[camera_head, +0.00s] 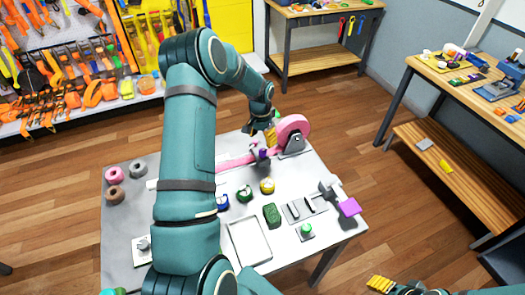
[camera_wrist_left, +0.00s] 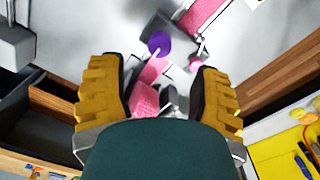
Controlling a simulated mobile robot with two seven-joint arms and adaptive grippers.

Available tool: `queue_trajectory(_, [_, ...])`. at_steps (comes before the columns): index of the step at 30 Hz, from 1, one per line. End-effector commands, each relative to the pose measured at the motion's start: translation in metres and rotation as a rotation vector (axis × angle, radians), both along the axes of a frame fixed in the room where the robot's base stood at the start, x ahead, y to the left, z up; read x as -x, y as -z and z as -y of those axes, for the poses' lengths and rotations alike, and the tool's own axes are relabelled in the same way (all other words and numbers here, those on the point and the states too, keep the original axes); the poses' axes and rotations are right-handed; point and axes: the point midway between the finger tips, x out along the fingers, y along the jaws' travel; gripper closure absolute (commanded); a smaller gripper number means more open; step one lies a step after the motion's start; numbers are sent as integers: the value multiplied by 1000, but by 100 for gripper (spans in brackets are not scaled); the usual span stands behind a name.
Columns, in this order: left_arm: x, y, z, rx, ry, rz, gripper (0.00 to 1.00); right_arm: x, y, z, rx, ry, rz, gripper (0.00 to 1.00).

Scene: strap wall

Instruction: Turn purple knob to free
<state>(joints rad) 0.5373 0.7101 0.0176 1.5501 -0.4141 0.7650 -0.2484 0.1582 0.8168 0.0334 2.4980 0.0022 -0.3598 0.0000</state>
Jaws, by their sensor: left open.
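The purple knob (camera_head: 263,153) sits on a small dark device at the back of the grey table, beside the pink strap. In the left wrist view the round purple knob (camera_wrist_left: 159,43) shows ahead of the fingertips, roughly midway between them and not touched. My left gripper (camera_head: 271,136) is above the table's back edge, just behind the knob. Its yellow fingers stand wide apart and empty in the left wrist view (camera_wrist_left: 160,80). My right gripper (camera_head: 381,284) shows only partly at the bottom right, far from the knob.
A pink strap roll (camera_head: 293,127) stands close right of my left gripper. A pink strap (camera_head: 236,162) runs left from it. My left arm covers the table's middle left.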

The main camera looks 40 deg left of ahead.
Motion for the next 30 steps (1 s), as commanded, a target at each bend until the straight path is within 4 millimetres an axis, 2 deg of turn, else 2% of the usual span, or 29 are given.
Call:
queue_trajectory(1, [1,12,1,2,-1,-3,36,0,-1,0,0,0,0,45])
queue_trajectory(6, [1,42,2,1,0,-2,36,0,-2,0,0,-1,0,45])
queue_trajectory(12, [0,66,2,0,-1,1,36,0,-3,0,0,-1,0,45])
queue_trajectory(16, [0,73,2,-1,-1,1,36,0,-3,0,0,-1,0,45])
queue_trajectory(25, [0,74,2,-1,-1,2,36,0,-3,0,0,-1,0,45])
queue_trajectory(26, [0,74,2,-1,-1,2,41,0,-3,0,0,-1,0,45])
queue_trajectory(30, [0,74,3,-1,-1,2,91,0,-3,0,0,-1,0,45])
